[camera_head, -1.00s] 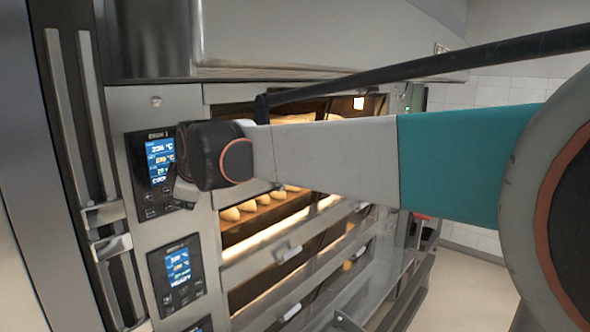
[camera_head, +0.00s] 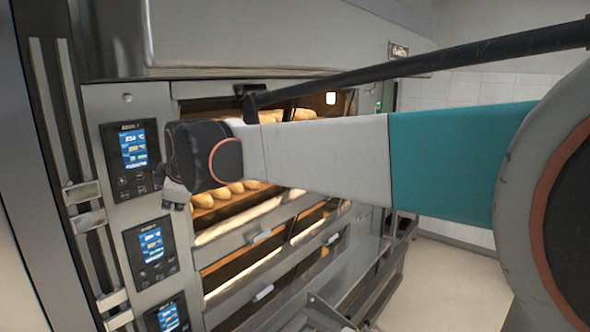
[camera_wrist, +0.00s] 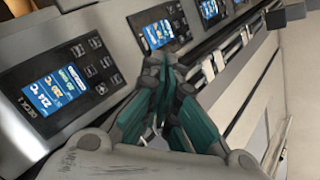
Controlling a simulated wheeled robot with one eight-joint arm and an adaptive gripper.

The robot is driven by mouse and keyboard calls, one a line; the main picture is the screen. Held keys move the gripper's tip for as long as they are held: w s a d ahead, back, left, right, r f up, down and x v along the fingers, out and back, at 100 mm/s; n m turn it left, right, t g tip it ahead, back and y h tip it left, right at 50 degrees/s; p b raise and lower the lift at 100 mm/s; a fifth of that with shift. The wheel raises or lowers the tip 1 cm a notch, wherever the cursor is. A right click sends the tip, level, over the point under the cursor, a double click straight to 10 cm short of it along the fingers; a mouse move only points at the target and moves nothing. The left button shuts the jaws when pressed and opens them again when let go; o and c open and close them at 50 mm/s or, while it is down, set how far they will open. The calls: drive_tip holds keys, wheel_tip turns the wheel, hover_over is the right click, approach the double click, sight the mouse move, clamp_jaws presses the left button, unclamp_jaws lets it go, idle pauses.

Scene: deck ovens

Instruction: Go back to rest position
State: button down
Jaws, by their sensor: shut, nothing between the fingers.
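My gripper shows in the wrist view (camera_wrist: 165,88), with its teal fingers drawn together at the tips and nothing between them. In the head view my arm reaches left across the oven front, and the wrist end hides most of my gripper. The wrist end is in front of the top deck, right of the upper control panel (camera_head: 132,158). In the wrist view the control panel of deck 1 (camera_wrist: 60,90) lies left of my gripper, and another panel (camera_wrist: 160,28) lies beyond the fingertips. I cannot tell how far the fingertips are from the oven face.
The deck oven (camera_head: 215,300) fills the left and middle, with lit decks and loaves (camera_head: 225,192) in the upper one. A second panel (camera_head: 150,250) sits below the first. A metal ledge (camera_head: 350,262) juts out at the lower front. Clear floor (camera_head: 450,290) lies at the right.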

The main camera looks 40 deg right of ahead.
drive_tip(key=s+f+m+b, duration=0.4)
drive_tip(key=s+f+b, duration=0.5)
drive_tip(key=f, duration=0.7)
drive_tip(key=s+f+m+g+b, duration=0.1)
drive_tip(key=s+f+m+b, duration=0.3)
drive_tip(key=s+f+b, duration=0.6)
drive_tip(key=s+a+f+m+g+b, duration=0.1)
drive_tip(key=s+f+m+b, duration=0.3)
drive_tip(key=s+f+b, duration=0.6)
wheel_tip(320, 180, down, 14)
drive_tip(key=b, duration=0.3)
drive_tip(key=shift+s+r, duration=0.15)
